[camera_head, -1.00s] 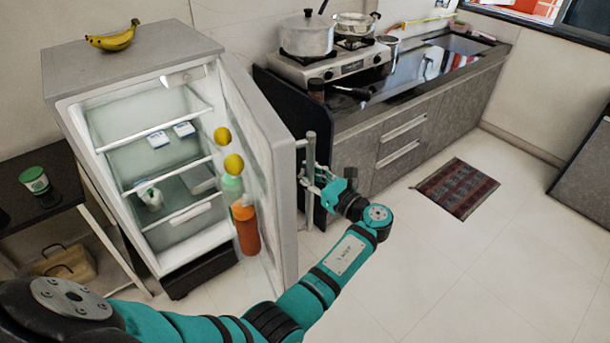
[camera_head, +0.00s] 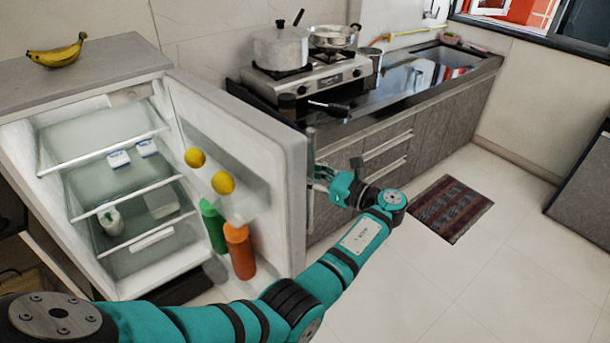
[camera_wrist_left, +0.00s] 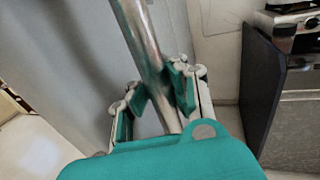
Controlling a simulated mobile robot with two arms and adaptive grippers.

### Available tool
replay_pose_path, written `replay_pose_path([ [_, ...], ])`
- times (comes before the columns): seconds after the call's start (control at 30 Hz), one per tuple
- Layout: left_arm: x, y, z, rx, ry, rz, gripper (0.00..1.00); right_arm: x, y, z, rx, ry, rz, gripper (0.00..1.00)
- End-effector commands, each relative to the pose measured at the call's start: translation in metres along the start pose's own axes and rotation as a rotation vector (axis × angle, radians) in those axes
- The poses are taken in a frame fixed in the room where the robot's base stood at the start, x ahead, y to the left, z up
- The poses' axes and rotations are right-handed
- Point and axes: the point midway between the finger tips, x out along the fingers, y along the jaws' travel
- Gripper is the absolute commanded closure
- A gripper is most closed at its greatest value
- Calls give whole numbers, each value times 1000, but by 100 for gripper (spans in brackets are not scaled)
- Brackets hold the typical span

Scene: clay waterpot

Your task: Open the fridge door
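The fridge (camera_head: 75,225) stands on the left with its lit inside showing. Its door (camera_head: 280,170) is swung wide open, inner face toward me. My left arm crosses the bottom of the head view, and its gripper (camera_head: 328,180) is at the outer side of the door. In the left wrist view the fingers of the left gripper (camera_wrist_left: 158,95) are closed around the metal door handle (camera_wrist_left: 140,35). In the head view the handle (camera_head: 310,150) is mostly hidden by the door edge. My right gripper is not in view.
Door shelves hold two yellow round fruits (camera_head: 222,183), a green bottle (camera_head: 212,226) and an orange bottle (camera_head: 239,251). Bananas (camera_head: 56,52) lie on top of the fridge. A counter (camera_head: 410,125) with a stove stands behind the door. Floor to the right is clear except a mat (camera_head: 450,208).

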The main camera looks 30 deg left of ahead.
Motion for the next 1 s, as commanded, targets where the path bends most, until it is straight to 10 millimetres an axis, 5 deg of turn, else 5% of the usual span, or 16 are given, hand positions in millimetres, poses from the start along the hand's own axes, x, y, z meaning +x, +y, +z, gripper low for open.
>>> replay_pose_path([
  [0.53, -8, -1, -6, 10, 13, -1, 100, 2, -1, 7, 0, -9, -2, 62],
  [0.83, -5, -1, -3, 5, 10, 3, 59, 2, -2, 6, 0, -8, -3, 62],
  [1.0, -4, -1, -2, 3, 8, 5, 56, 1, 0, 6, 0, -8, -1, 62],
])
